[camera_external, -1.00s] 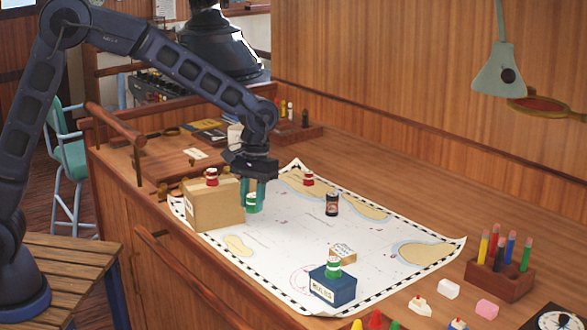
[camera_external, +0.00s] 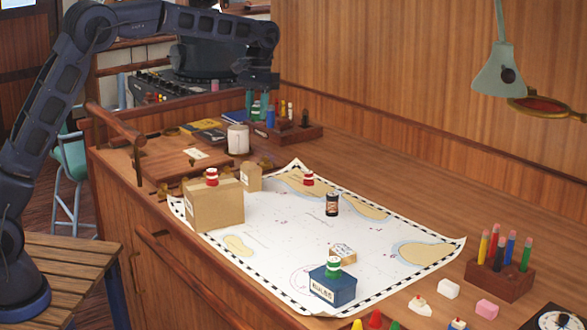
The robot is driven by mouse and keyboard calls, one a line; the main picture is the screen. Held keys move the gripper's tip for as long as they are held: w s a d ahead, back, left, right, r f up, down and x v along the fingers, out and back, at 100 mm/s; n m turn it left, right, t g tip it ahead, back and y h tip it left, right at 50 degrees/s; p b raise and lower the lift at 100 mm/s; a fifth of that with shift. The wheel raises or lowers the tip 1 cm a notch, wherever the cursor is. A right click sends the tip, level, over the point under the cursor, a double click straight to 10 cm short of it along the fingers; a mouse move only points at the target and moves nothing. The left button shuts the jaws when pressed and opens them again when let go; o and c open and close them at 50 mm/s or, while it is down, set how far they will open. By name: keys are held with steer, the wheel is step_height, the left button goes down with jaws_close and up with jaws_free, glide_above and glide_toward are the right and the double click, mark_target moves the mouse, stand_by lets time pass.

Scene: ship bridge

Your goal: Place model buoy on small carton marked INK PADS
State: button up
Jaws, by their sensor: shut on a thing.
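My gripper (camera_external: 262,108) is high at the back, in front of the pen rack in the picture. It is shut on a green and white model buoy (camera_external: 257,109), partly hidden by the fingers. A small tan carton (camera_external: 250,178) stands just behind the large carton (camera_external: 216,207), apart from my gripper. Another small carton (camera_external: 343,252) lies on the chart behind a blue box (camera_external: 332,287). I cannot read which small carton is marked INK PADS. A red and white buoy (camera_external: 211,177) sits on the large carton, and a green and white one (camera_external: 333,267) on the blue box.
A red and white buoy (camera_external: 308,178) and a dark jar (camera_external: 332,204) stand on the chart (camera_external: 290,235). A white mug (camera_external: 238,139) and a wooden rack (camera_external: 300,132) are at the back. The chart's middle is clear. A lamp (camera_external: 499,80) hangs at the right.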

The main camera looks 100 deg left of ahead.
step_height(320, 180, up, 3)
glide_above(250, 166)
step_height(250, 166, down, 19)
steer(key=shift+w+f, duration=0.1)
stand_by(0.5)
steer(key=shift+f, duration=0.1)
steer(key=o, duration=0.9)
steer(key=shift+o, duration=0.2)
step_height(250, 166, up, 12)
steer(key=a, duration=0.1)
steer(key=shift+w+a, duration=0.35)
steer(key=shift+a, duration=0.05)
